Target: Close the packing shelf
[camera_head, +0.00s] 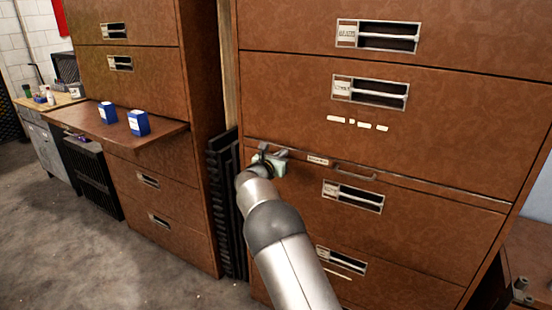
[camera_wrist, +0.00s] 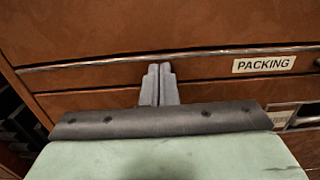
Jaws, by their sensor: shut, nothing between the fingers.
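The packing shelf (camera_head: 450,196) is a thin brown board with a metal edge in the right-hand cabinet. It looks flush or nearly flush with the drawer fronts; a small gap cannot be ruled out. Its white "PACKING" label (camera_wrist: 264,64) is readable in the wrist view, and its handle (camera_head: 354,171) is right of the label in the head view. My gripper (camera_head: 268,150) is at the shelf's left end. In the wrist view, its fingers (camera_wrist: 159,70) are shut together, empty, with tips at the shelf front. Whether they touch it is unclear.
The left cabinet (camera_head: 200,100) has a pulled-out shelf (camera_head: 75,121) bearing two blue boxes (camera_head: 138,123). Black folded crates (camera_head: 226,200) stand between the cabinets. Drawers with metal label handles (camera_head: 370,91) lie above and below the packing shelf. Open floor (camera_head: 90,260) is at left.

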